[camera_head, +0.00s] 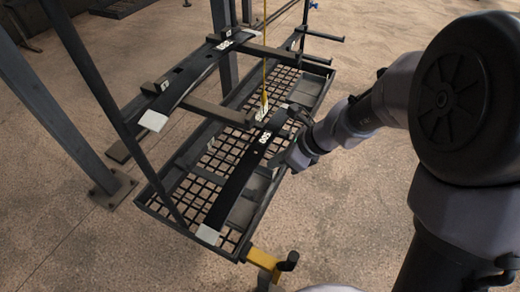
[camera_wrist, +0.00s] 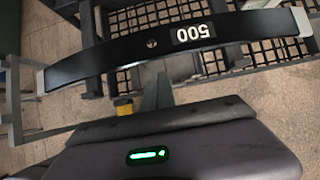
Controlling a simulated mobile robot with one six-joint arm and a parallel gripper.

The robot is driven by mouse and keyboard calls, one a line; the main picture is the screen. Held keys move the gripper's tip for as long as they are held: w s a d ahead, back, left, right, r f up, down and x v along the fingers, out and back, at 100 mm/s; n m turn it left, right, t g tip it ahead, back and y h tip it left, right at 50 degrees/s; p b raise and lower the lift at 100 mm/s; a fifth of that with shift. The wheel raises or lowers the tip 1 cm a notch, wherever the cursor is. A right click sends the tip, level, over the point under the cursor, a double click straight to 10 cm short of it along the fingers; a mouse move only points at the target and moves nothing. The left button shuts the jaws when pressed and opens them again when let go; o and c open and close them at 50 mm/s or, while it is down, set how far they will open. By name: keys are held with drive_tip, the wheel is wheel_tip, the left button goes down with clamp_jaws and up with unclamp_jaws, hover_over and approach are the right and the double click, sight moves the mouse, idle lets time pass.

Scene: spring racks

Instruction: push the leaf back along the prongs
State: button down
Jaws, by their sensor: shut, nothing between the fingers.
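A black curved leaf (camera_head: 238,183) with white ends and a white "500" label lies across the lower level of the rack. In the wrist view the same leaf (camera_wrist: 110,58) spans the upper part, its label upside down. My gripper (camera_head: 291,157) is shut and empty, at the right side of the leaf's middle. In the wrist view the shut fingers (camera_wrist: 157,80) point at the leaf's near edge; I cannot tell whether they touch it. The lower prongs are largely hidden beneath the leaf. A second black leaf (camera_head: 188,76) rests across the upper grey prongs (camera_head: 213,110).
Dark mesh trays (camera_head: 183,207) form the rack's lower deck. A yellow line (camera_head: 265,60) hangs down beside the lower leaf's far half. A yellow bracket (camera_head: 262,258) sits at the near corner. Steel posts (camera_head: 55,110) stand left. The floor right of the rack is clear.

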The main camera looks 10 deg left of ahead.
sight(258, 153)
drive_tip(key=shift+w+a+p, duration=1.35)
drive_tip(key=shift+w+a, duration=0.65)
drive_tip(key=shift+a, duration=3.55)
drive_tip(key=shift+s+d+b, duration=0.25)
drive_tip(key=shift+s+d, duration=0.1)
drive_tip(key=shift+d, duration=0.6)
drive_tip(key=shift+s+d+b, duration=0.2)
drive_tip(key=shift+s+d, duration=0.15)
drive_tip(key=shift+d, duration=0.6)
drive_tip(key=shift+s+d+b, duration=0.25)
drive_tip(key=shift+s+d, duration=0.1)
drive_tip(key=shift+d, duration=0.6)
